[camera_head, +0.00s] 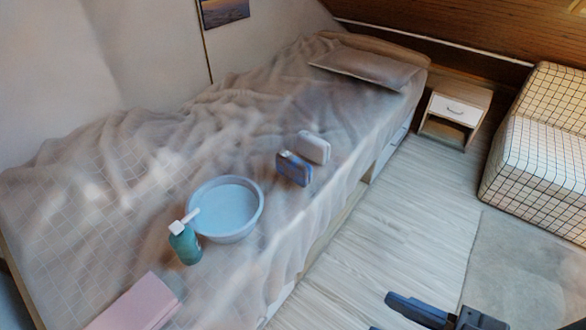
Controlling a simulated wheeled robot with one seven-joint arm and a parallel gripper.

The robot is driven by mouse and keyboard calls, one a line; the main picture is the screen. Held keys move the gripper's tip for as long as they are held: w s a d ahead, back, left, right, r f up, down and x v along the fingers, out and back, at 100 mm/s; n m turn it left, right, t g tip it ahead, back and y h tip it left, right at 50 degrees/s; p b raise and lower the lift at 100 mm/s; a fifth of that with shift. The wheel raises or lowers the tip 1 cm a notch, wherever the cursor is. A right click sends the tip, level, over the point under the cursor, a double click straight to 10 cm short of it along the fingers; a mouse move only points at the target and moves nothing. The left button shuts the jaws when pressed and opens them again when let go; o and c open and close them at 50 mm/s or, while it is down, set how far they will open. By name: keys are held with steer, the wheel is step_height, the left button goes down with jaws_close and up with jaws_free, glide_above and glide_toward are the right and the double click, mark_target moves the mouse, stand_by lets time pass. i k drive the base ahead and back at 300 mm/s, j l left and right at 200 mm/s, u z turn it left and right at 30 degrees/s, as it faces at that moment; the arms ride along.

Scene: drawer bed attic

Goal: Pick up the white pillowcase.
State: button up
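A small, rounded whitish bundle (314,147) lies on the bed near its front edge, right of centre. It may be the white pillowcase, but I cannot tell for sure. It sits just behind a blue box-like item (294,169), close to it or touching. My gripper (381,313) is at the bottom edge of the view, over the floor, well in front of the bed and away from the bundle. Its dark fingers point left with a gap between them, and nothing shows in the gap. The lower finger is mostly cut off by the frame.
On the bed (90,205) stand a light blue basin (228,222) and a green pump bottle (185,244). A greyish pillow (366,67) lies at the far end. A nightstand (455,112) and checked seat (540,150) stand right; the floor between is clear.

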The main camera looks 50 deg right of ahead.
mark_target(317, 150)
steer(key=i+z, duration=0.2)
steer(key=z, duration=0.2)
steer(key=i+z, duration=0.2)
steer(key=z, duration=0.2)
steer(key=i+j+z, duration=0.1)
steer(key=z, duration=0.3)
steer(key=i, duration=0.1)
